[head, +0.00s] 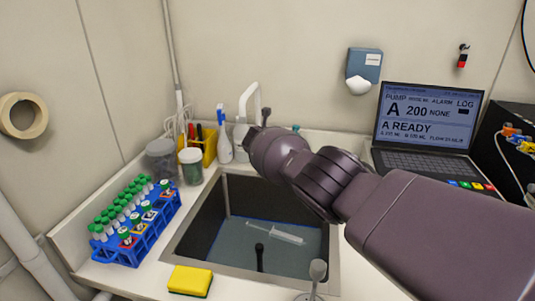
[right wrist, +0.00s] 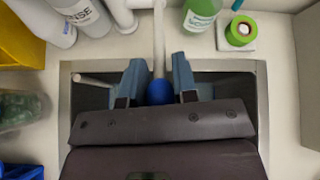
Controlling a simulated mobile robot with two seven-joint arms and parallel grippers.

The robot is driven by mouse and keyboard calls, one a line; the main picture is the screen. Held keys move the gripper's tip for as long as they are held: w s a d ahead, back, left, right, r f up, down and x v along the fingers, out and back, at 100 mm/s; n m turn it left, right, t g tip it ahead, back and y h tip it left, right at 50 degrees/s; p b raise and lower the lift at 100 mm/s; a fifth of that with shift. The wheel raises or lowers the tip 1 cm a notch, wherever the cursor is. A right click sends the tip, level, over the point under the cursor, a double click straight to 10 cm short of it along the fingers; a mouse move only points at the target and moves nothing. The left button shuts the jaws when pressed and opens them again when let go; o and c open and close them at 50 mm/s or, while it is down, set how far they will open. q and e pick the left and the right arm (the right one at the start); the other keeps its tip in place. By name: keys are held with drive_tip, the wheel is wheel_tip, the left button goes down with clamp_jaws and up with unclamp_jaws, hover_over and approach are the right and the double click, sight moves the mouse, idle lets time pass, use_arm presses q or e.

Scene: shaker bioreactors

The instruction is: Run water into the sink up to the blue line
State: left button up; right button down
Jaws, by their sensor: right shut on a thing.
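The sink (head: 185,232) is a dark basin with a steel rim. A grey-blue surface that looks like water (head: 235,256) covers its bottom. A thin blue line (head: 283,222) runs along the far wall, close to that surface's edge; I cannot tell the exact gap. The white tap (head: 246,97) stands behind the sink, and its pale spout shows in the right wrist view (right wrist: 158,42). My right gripper (right wrist: 159,88) is shut on a blue knob (right wrist: 160,92) at the spout's near end. In the head view my arm hides the grip. My left gripper is out of view.
A clear syringe-like tube (head: 275,233) and a black upright stalk (head: 259,257) are in the basin. A yellow sponge (head: 190,281) lies at the front rim. A blue tube rack (head: 140,222) stands left, a laptop (head: 424,130) right. Bottles (head: 223,137) crowd the back.

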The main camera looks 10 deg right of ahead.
drive_tip(key=shift+w+d+r+g, duration=0.15)
drive_tip(key=shift+d+r+g, duration=0.05)
drive_tip(key=shift+g, duration=0.1)
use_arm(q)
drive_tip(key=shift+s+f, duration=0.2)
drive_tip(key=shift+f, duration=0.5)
use_arm(e)
drive_tip(key=shift+r, duration=0.15)
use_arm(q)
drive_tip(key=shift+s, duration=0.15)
use_arm(e)
drive_tip(key=shift+w+r, duration=0.1)
drive_tip(key=c, duration=1.1)
unclamp_jaws()
drive_tip(key=shift+c, duration=0.2)
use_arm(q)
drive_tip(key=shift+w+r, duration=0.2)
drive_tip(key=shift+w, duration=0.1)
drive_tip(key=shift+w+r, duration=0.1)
use_arm(e)
drive_tip(key=shift+a, duration=0.1)
